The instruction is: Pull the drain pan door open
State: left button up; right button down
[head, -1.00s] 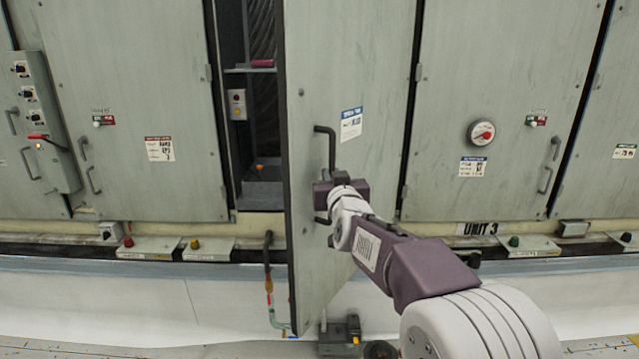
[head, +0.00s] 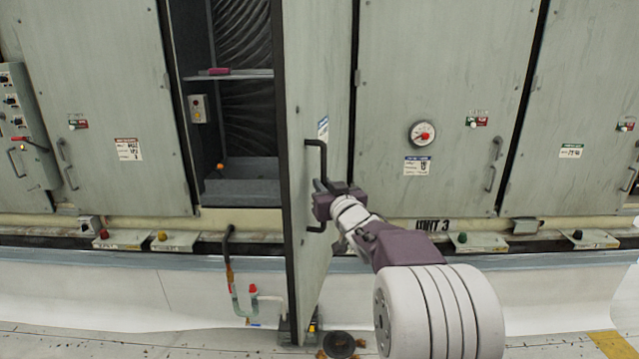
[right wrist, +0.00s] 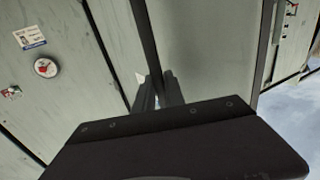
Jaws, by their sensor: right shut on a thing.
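The drain pan door (head: 310,110) is a tall pale green-grey panel in the middle of the head view. It stands swung out from the cabinet, showing mostly its dark edge and part of its front face. My right gripper (head: 322,203) is shut on the dark door handle (head: 318,160), at its lower part. In the right wrist view the fingers (right wrist: 158,92) are close together at the handle, and the door face (right wrist: 205,50) fills the area beside them. The opening (head: 235,120) left of the door shows a dark interior. My left gripper is not in view.
Inside the opening are a shelf (head: 235,74) with a pink-red item, a small switch box (head: 198,108) and an orange knob. A pipe with a red valve (head: 253,289) stands below the opening. A round dark floor item (head: 339,344) lies near the door's foot.

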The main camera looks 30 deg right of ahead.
jog(key=shift+r, duration=0.4)
jog(key=c, duration=1.6)
grip_release()
jog(key=shift+o, duration=0.8)
jog(key=shift+d+f, duration=0.1)
jog(key=shift+f, duration=0.15)
jog(key=v, duration=0.9)
jog(key=shift+b, duration=0.4)
jog(key=shift+f, duration=0.1)
